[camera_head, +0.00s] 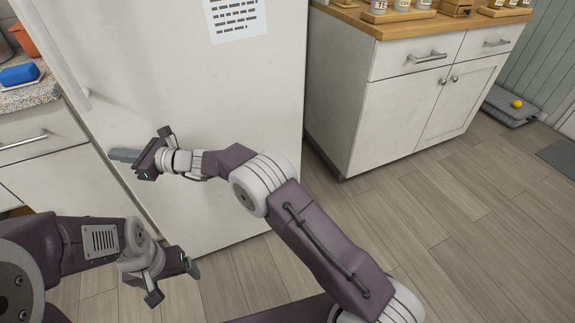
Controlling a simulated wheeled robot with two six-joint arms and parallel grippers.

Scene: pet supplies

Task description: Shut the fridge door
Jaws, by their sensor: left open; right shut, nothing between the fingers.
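The white fridge door (225,95) fills the upper middle of the view, with a paper note (236,16) at its top. Its pale vertical handle (70,70) runs along the left edge. A narrow strip shows along the door's left edge; I cannot tell from this angle whether the door is fully shut. My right gripper (124,155) reaches in from the right, is shut and empty, and is at the door's left edge below the handle; contact is unclear. My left gripper (174,284) is open and empty, low in front of the door's bottom edge.
A white cabinet (385,105) with a wooden top stands right of the fridge. A counter (25,95) with a blue item (19,75) is at the left. Wooden floor (440,225) is clear at the right. A yellow ball (517,104) lies on a grey mat.

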